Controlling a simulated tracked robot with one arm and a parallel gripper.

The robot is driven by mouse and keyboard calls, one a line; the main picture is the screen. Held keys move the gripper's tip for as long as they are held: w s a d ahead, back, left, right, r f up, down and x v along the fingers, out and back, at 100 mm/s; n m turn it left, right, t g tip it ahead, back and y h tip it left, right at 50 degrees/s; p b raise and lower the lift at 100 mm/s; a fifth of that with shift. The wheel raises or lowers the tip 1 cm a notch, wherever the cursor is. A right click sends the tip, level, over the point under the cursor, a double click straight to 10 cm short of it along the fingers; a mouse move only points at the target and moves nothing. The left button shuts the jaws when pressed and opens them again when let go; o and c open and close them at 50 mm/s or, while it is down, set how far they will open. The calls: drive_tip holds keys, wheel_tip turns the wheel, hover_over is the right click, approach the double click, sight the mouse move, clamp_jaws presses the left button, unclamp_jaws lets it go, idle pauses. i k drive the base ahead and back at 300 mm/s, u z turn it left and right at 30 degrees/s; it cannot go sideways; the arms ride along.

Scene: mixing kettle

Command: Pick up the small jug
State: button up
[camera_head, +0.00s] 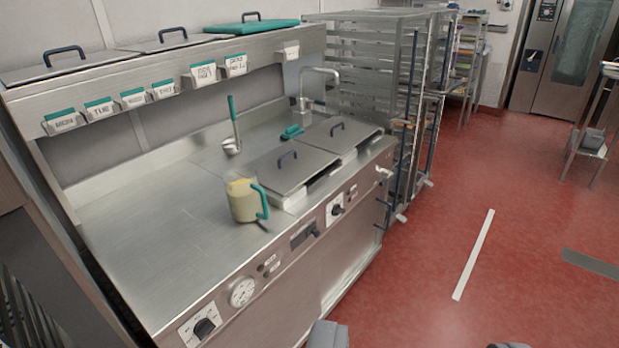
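The small jug (243,201) is cream-yellow with a teal handle on its right side. It stands upright on the steel worktop (160,235), in front of the closed lids and near the worktop's front edge. Grey parts (328,336) at the bottom edge seem to belong to my gripper, with a darker piece further right. They are far from the jug and mostly cut off, so whether the gripper is open or shut does not show. Nothing touches the jug.
A ladle (232,130) with a teal handle stands behind the jug. Steel lids (280,170) lie right of it, near a tap (318,75). A labelled shelf (180,70) overhangs the back. A rack (375,70) stands beyond.

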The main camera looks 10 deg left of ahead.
sight(246, 201)
drive_tip(key=i, duration=1.4)
drive_tip(key=u, duration=0.95)
drive_tip(key=i, duration=0.65)
drive_tip(key=u, duration=0.35)
drive_tip(key=k, duration=0.9)
drive_tip(key=u, duration=0.2)
drive_tip(key=i, duration=0.85)
drive_tip(key=z, duration=0.05)
